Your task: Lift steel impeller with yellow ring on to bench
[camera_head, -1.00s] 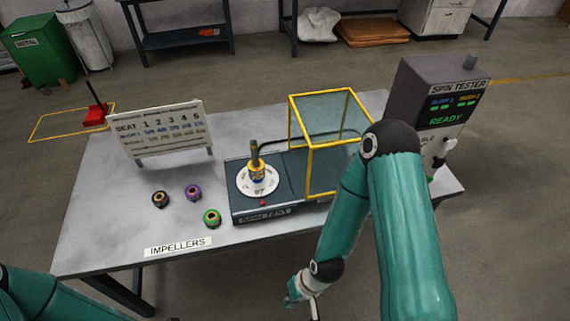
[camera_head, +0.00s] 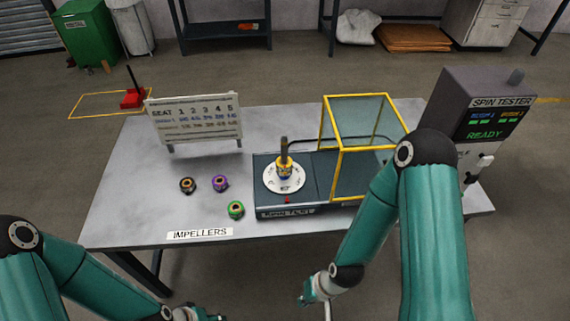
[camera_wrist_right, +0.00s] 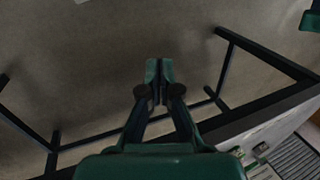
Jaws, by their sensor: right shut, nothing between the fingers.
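The steel impeller with the yellow ring (camera_head: 284,170) sits on the white numbered dial of the spin tester's dark base, around an upright post that rises above it. The bench (camera_head: 130,205) has a grey top and carries the tester. My right gripper (camera_head: 308,292) is low in front of the bench's near edge, well apart from the impeller. In the right wrist view my right gripper (camera_wrist_right: 158,72) is shut and empty above the floor. My left gripper (camera_head: 208,315) is only partly in view at the bottom edge, and its fingers cannot be made out.
Black (camera_head: 188,185), purple (camera_head: 220,183) and green (camera_head: 236,209) ringed impellers stand left of the tester. A yellow-framed clear guard (camera_head: 365,120) stands on the base's right half. A seat board (camera_head: 195,120) is behind. The bench's front left top is clear.

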